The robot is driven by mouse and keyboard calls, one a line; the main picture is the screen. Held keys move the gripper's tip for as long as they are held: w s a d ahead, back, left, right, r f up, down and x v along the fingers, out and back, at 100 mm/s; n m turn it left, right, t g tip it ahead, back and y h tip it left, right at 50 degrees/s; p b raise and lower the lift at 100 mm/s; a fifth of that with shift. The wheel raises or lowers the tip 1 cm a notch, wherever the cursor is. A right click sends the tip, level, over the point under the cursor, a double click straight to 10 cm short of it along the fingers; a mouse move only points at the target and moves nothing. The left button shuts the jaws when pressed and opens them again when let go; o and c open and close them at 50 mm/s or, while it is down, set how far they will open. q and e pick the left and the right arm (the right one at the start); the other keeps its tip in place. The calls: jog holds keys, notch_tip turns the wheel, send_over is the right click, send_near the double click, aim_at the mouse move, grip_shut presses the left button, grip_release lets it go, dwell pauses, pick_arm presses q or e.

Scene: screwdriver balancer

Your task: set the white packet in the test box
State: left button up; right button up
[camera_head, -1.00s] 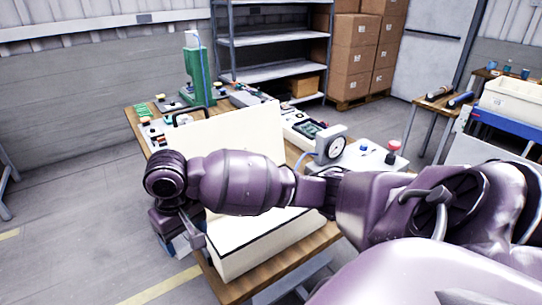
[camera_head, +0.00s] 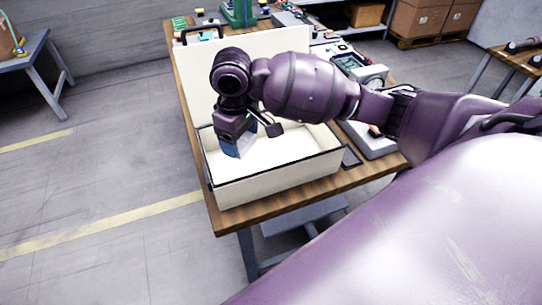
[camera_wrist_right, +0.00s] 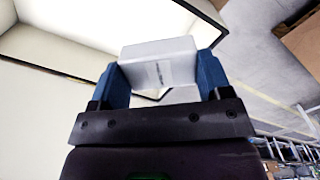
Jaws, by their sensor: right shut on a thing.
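The white packet (camera_wrist_right: 160,62) is held between the two blue fingers of my right gripper (camera_wrist_right: 163,78) in the right wrist view. In the head view my right gripper (camera_head: 238,147) points down over the left part of the test box, with the packet hidden there. The test box (camera_head: 283,182) is a cream-white open case with a dark rim and a raised lid (camera_head: 290,42). In the right wrist view the packet appears over the box's opening and rim. I cannot tell whether the packet touches the box floor. My left gripper is out of view.
The box stands near the front edge of a wooden table (camera_head: 225,222). Behind the lid is a green stand (camera_head: 238,12). A gauge device (camera_head: 372,78) and a grey-white plate (camera_head: 370,142) are right of the box.

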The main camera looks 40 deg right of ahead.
jog(key=n, duration=0.1)
jog(key=d+n, duration=0.1)
jog(key=n, duration=0.1)
jog(key=shift+w+d+r+n, duration=0.15)
jog(key=shift+w+d+n, duration=0.05)
jog(key=shift+n, duration=0.1)
jog(key=n, duration=0.1)
jog(key=d+n, duration=0.1)
jog(key=n, duration=0.1)
jog(key=shift+w+r, duration=0.2)
jog(key=d+n, duration=0.2)
jog(key=n, duration=0.5)
jog(key=n+b, duration=0.3)
jog(key=n, duration=1.2)
send_over(271, 166)
notch_tip(271, 166, down, 11)
jog(key=shift+f, duration=0.9)
notch_tip(271, 166, down, 4)
